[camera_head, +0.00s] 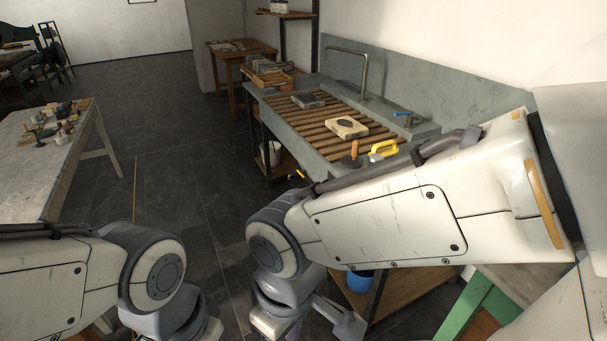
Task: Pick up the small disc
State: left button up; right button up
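A pale slab (334,131) lies on the slatted wooden rack of the sink, with a small dark round patch (346,122) on top that may be a disc. A dark disc-shaped tool (352,161) with an upright wooden handle stands near the rack's front end. I cannot tell which is the small disc. My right gripper (308,328) is low at the bottom centre, below and in front of the sink, with its fingers spread apart. Nothing shows between them, though the frame edge cuts them off. My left arm comes in at lower left; its gripper is below the frame.
A worktable (30,170) with small bottles stands left. A blue bucket (360,281) sits on a low shelf. The dark floor (180,170) between is clear.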

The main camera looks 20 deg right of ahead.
aim_at(351, 162)
jog(key=u, duration=0.35)
jog(key=i, duration=1.55)
jog(key=z, duration=1.4)
jog(key=i, duration=0.9)
jog(key=z, duration=1)
